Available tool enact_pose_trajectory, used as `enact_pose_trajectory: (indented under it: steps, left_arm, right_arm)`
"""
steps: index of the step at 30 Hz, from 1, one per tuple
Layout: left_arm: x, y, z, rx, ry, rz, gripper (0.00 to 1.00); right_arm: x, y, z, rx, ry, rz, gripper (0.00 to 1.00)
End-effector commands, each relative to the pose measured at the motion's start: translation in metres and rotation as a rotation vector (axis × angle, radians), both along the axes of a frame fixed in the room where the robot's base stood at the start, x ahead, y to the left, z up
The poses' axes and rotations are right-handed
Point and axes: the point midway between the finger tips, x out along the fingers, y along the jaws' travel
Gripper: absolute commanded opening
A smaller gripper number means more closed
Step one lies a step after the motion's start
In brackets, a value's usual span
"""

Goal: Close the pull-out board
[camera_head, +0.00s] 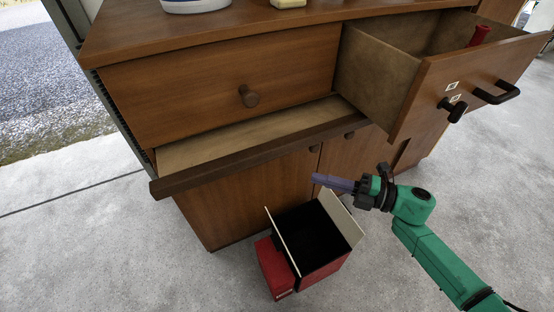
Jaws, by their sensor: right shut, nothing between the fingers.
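The pull-out board (249,137) is a flat wooden shelf with a dark front edge. It sticks out from the cabinet below the left drawer. Its front edge (255,160) runs from the lower left up towards the open right drawer. My right gripper (320,180) is shut and empty, in front of the cabinet's lower doors. It is to the right of and below the board's edge, apart from it in the picture, and points left. My left gripper is not in view.
The right drawer (420,98) stands open, with a dark handle (497,93) and a red object (479,36) inside. The left drawer (225,85) is shut. An open red and black box (318,272) stands on the floor below. Floor at the left is clear.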

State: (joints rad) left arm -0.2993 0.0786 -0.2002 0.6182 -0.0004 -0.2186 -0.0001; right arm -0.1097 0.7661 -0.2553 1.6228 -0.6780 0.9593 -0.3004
Motion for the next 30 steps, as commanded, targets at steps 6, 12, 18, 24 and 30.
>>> enact_pose_trajectory:
  steps: [6, 12, 18, 24, 30]
  left_arm:
    - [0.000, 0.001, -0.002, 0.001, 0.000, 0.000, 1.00]
    - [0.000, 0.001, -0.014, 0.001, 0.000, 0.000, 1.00]
    - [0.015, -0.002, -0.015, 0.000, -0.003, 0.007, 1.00]
    - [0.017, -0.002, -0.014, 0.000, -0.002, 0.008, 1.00]
    - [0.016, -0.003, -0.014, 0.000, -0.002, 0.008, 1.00]
  right_arm:
    - [0.020, 0.045, 0.002, 0.004, -0.004, 0.001, 0.00]
    - [0.046, 0.074, -0.002, 0.002, -0.005, -0.002, 0.00]
    - [0.065, 0.082, 0.000, 0.003, -0.001, 0.000, 0.00]
    - [0.066, 0.082, 0.001, 0.002, 0.001, 0.000, 0.00]
    - [0.066, 0.082, 0.001, 0.002, 0.000, -0.001, 0.00]
